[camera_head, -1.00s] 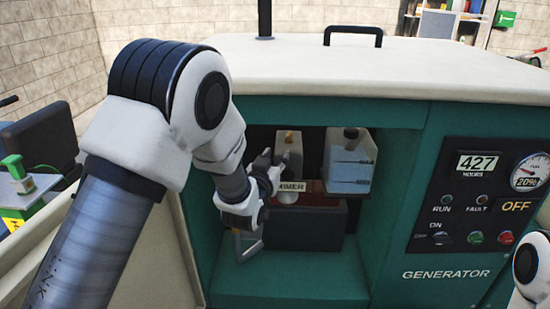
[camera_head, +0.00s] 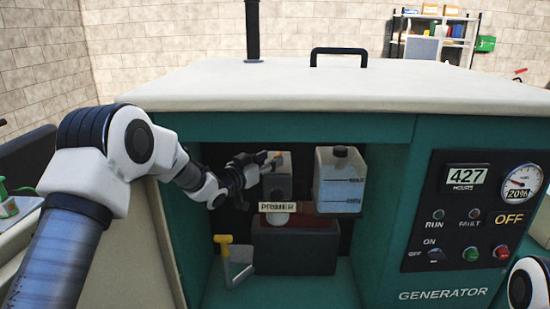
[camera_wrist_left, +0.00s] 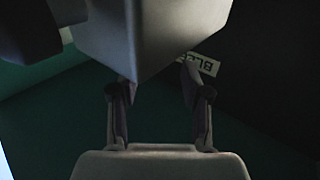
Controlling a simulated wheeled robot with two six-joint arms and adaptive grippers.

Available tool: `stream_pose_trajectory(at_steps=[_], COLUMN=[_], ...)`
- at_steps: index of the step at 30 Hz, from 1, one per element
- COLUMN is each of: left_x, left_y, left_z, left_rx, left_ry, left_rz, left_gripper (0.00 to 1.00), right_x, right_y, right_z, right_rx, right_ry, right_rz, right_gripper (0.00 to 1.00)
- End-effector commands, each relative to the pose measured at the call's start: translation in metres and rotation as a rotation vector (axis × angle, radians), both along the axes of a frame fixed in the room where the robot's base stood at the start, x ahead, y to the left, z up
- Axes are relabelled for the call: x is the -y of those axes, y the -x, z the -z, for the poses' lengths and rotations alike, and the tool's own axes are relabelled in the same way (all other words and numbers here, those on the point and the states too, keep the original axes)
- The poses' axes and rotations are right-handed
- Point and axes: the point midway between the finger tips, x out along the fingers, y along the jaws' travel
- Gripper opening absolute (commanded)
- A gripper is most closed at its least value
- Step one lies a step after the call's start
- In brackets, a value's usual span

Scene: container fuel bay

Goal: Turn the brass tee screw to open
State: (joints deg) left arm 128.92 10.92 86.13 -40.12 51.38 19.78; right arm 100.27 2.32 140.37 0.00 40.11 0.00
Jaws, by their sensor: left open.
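A small brass piece (camera_head: 276,156), which looks like the tee screw, shows at the top of a grey block (camera_head: 279,186) inside the generator's open bay. My left gripper (camera_head: 264,163) reaches in from the left and is at the block's top, close to the brass piece. Whether it touches the brass cannot be told. In the left wrist view, the gripper (camera_wrist_left: 157,85) is open, its fingers on either side of the lower end of a grey block (camera_wrist_left: 150,40). The brass screw is not visible there. My right gripper is out of view.
A translucent tank (camera_head: 340,182) stands right of the block. The bay frame (camera_head: 290,128) surrounds the arm. A partly visible label (camera_wrist_left: 203,63) shows in the wrist view.

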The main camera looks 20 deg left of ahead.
Motion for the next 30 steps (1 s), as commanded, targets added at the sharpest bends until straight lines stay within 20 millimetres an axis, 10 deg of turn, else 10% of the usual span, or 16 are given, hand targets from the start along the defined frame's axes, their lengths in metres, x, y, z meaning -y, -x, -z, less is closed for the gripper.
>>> stream_pose_trajectory(at_steps=[13, 17, 30], left_x=[0.011, 0.011, 0.012], left_y=[-0.027, -0.026, -0.026], left_z=[0.001, 0.001, 0.001], left_rx=[-0.001, -0.001, -0.002], left_ry=[0.001, 0.001, 0.000], left_rz=[0.000, 0.000, 0.002], left_gripper=[0.47, 0.01, 0.00], right_x=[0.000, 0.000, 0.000], right_y=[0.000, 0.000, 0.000], right_z=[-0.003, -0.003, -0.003], right_rx=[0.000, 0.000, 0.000], right_ry=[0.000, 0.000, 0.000], right_rz=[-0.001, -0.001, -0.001], right_gripper=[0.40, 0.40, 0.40])
